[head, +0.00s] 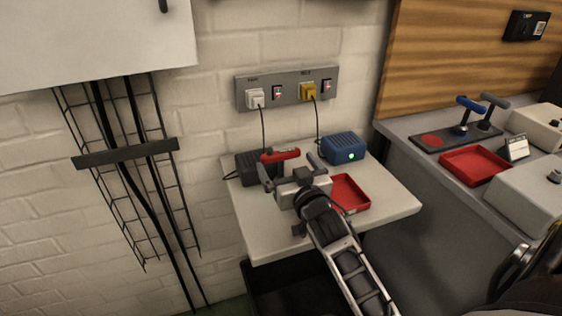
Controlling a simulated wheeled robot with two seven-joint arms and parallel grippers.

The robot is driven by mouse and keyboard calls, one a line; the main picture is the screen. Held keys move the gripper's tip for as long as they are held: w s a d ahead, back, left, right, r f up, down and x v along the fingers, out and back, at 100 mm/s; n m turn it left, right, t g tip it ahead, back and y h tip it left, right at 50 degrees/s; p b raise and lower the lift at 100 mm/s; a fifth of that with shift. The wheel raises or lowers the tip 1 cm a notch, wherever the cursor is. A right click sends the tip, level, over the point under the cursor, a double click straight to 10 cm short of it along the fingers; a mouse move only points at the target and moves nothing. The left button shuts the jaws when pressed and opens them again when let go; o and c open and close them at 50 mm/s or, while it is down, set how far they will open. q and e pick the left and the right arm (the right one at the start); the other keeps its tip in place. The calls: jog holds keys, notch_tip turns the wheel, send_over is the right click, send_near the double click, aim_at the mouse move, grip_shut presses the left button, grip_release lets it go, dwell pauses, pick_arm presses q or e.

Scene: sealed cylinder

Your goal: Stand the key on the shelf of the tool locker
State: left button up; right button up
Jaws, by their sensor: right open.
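A red-handled tool, which looks like the key (280,156), is at the small white table (390,203), near its back edge. Its lower part is hidden behind my gripper. My right gripper (291,168) reaches over this table, open, with its two fingers apart on either side of the red handle. I cannot tell whether either finger touches it. My left gripper is not in view. I cannot make out for sure which thing is the tool locker, or its shelf.
A black box, a blue box (343,148) with a green light and a red tray (350,193) are on the table. Cords hang from the wall socket panel (288,88). A grey bench at right holds blue- and grey-handled tools (470,104) and another red tray (474,166).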

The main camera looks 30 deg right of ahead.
aim_at(283, 156)
jog(key=x, duration=0.5)
jog(key=shift+r+p, duration=0.1)
jog(key=shift+p, duration=0.25)
jog(key=c, duration=0.8)
jog(key=shift+c, duration=0.6)
jog(key=shift+r, duration=0.15)
